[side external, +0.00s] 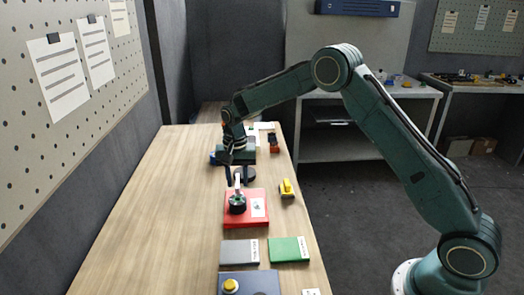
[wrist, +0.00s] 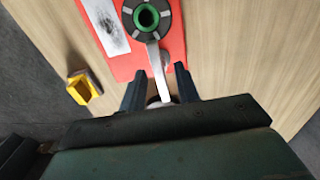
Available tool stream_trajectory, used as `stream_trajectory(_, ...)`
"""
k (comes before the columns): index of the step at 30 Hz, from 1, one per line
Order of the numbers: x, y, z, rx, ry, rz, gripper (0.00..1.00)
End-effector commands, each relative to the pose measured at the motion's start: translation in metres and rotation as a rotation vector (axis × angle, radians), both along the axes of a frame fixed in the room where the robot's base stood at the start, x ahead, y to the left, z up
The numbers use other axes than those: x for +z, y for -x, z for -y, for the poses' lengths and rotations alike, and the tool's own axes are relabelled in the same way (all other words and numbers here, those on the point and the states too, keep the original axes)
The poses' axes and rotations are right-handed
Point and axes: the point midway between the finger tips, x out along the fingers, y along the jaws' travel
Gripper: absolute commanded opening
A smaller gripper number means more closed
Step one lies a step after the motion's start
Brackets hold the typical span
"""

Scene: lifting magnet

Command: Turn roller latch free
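A red plate (side external: 262,219) lies on the wooden table and carries a dark round hub (side external: 237,203). In the wrist view the hub (wrist: 147,16) has a green ring, and a pale lever (wrist: 160,72) runs from it toward my gripper. My gripper (wrist: 160,85) is open, with one dark finger on each side of the lever and a visible gap to each. In the side view my gripper (side external: 233,180) points down at the lever's end, just behind the hub. The far end of the lever is partly hidden by my gripper body.
A yellow block (side external: 287,188) stands right of the red plate. Grey (side external: 240,252) and green (side external: 289,250) flat pieces and a dark blue box (side external: 258,284) lie nearer the camera. The table's left side is clear.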

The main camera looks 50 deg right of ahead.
Motion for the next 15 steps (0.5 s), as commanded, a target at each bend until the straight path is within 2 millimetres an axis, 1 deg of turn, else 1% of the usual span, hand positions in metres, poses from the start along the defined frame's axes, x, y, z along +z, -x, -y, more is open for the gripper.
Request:
stream_trajectory(6, -0.0004, 0.0, 0.0, 0.0, 0.0, 0.0, 0.32)
stream_trajectory(7, -0.0004, 0.0, 0.0, 0.0, 0.0, 0.0, 0.28)
stream_trajectory(11, -0.0003, 0.0, 0.0, 0.0, 0.0, 0.0, 0.02)
stream_trajectory(12, -0.0003, 0.0001, 0.0, 0.0, 0.0, 0.0, 0.0)
stream_trajectory(15, -0.0002, 0.0001, 0.0001, 0.0, 0.0, 0.0, 0.0)
